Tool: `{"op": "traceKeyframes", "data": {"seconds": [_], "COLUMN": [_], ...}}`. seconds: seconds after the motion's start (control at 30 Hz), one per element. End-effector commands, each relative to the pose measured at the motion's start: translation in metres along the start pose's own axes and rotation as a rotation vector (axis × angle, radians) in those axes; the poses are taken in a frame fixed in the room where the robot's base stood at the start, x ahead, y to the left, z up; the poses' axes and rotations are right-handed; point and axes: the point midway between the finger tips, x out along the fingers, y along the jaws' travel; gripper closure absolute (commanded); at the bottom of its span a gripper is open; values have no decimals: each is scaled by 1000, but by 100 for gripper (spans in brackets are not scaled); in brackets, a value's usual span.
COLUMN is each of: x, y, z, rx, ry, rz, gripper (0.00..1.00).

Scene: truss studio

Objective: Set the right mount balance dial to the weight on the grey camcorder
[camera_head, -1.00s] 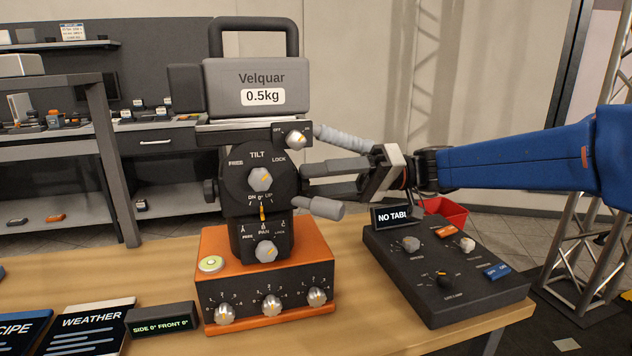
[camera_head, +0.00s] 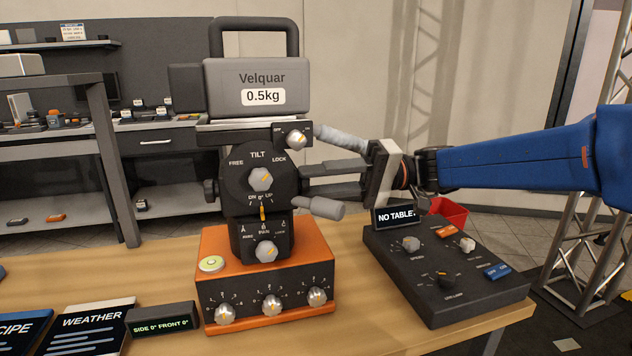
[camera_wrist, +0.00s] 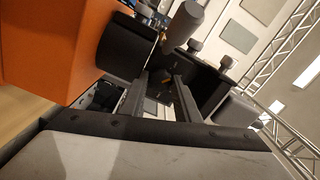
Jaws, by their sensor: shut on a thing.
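The grey Velquar camcorder (camera_head: 258,88) sits on top of the black mount (camera_head: 262,215), and its white label (camera_head: 263,97) reads 0.5kg. My gripper (camera_head: 306,181) comes from the right, with its fingertips against the right side of the mount's tilt head. In the wrist view my gripper (camera_wrist: 163,76) reaches in to the dark mount side. It is shut on a small part there, which I take for the balance dial. The dial's scale and setting are hidden or too small to read.
The orange base (camera_head: 268,300) carries several knobs. A grey handle (camera_head: 322,207) sticks out just below my fingers, and a pale ribbed arm (camera_head: 345,138) is just above. A black control box (camera_head: 447,272) with a NO TABLE sign (camera_head: 396,216) stands below my wrist.

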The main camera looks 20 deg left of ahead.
Motion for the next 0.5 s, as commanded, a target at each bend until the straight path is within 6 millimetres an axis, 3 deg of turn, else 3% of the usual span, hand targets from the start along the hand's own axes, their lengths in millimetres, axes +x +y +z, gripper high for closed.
{"op": "traceKeyframes", "data": {"seconds": [0.5], "x": [0], "y": [1], "z": [0], "rx": [377], "ry": [1], "rz": [1], "gripper": [93]}}
